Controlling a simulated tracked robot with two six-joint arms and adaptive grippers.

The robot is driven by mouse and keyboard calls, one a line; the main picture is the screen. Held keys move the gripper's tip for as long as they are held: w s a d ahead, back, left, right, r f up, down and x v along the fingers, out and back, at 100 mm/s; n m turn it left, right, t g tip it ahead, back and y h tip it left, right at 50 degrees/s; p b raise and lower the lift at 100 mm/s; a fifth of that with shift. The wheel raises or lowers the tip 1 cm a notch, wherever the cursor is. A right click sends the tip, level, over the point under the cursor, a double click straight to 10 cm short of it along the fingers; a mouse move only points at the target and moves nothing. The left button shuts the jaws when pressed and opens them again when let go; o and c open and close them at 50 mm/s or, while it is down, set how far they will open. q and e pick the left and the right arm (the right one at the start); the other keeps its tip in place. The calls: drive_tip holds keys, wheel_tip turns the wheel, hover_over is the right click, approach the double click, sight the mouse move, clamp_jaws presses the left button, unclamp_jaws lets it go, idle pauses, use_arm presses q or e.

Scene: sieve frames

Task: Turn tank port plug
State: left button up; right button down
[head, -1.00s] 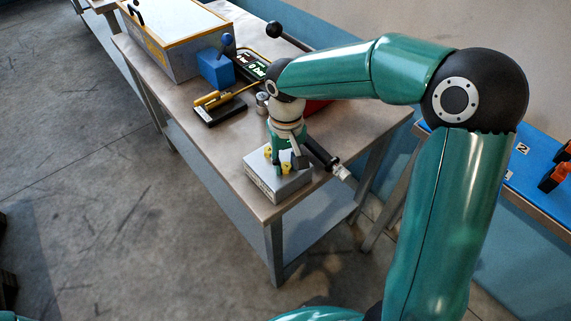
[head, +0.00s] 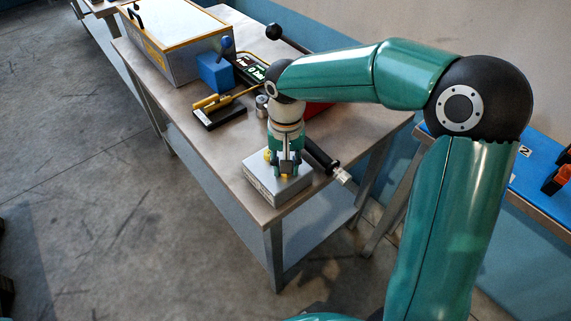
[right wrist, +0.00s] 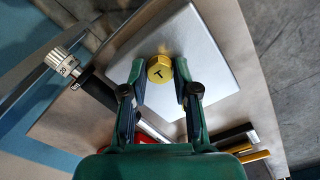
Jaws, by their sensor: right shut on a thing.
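A grey block (head: 262,186) sits at the near corner of the metal table; it also shows in the right wrist view (right wrist: 206,55). A round yellow plug marked "T" (right wrist: 160,70) is on its top face. My right gripper (head: 287,174) points down over the block. In the right wrist view its two fingers (right wrist: 160,76) are closed in on either side of the plug and grip it. In the head view the fingers largely hide the plug; a bit of yellow (head: 267,154) shows beside them. My left gripper is not in view.
A black-handled tool with a silver end (head: 342,176) lies close beside the block, at the table edge. Behind are a black stand with a yellow bar (head: 216,114), a blue cube (head: 214,72), a display (head: 256,72) and a large case (head: 180,40).

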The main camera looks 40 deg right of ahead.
drive_tip(key=c, duration=0.9)
unclamp_jaws()
drive_tip(key=shift+o, duration=0.2)
drive_tip(key=shift+r, duration=0.1)
wheel_tip(320, 180, up, 12)
